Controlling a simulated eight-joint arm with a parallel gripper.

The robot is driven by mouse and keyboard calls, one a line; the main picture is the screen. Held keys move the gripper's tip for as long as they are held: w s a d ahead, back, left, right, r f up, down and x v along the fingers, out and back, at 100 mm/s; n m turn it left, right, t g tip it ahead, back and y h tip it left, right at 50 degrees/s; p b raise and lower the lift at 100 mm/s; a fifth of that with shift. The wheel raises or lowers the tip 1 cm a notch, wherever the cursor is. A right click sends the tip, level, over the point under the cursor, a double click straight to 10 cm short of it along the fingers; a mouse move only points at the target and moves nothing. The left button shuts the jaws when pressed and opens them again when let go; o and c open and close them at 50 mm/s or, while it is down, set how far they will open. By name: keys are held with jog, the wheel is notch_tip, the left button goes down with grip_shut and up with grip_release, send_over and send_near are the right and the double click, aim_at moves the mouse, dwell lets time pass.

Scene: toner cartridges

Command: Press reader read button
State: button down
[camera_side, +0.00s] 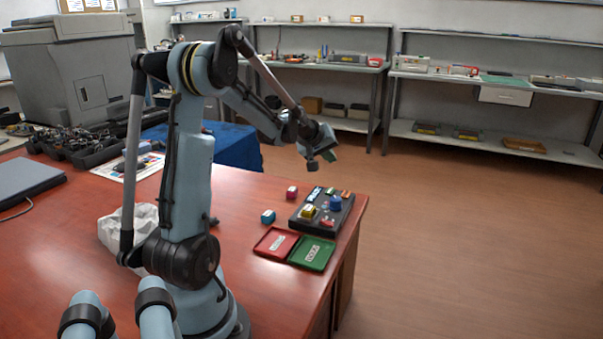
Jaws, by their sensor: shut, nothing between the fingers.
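A black reader panel (295,222) sits on the red-brown table near its right edge. A yellow block (309,211), a blue round part (335,202) and small red and green parts show on it. I cannot tell which of these is the read button. My gripper (312,164) is shut and empty. It hangs in the air above the panel's far side, clearly apart from it. Its fingertips are small and dark in this view.
A pink cartridge (292,192) and a blue cartridge (268,216) stand left of the panel. A red tray (262,246) and a green tray (318,262) lie in front of it. A crumpled white bag (112,232) is at left.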

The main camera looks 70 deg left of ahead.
aim_at(327, 191)
jog(key=shift+f, duration=3.65)
jog(key=shift+f, duration=0.15)
jog(key=shift+f, duration=0.25)
jog(key=shift+f, duration=0.4)
jog(key=shift+r, duration=0.85)
jog(key=shift+r, duration=2.5)
jog(key=shift+d, duration=0.1)
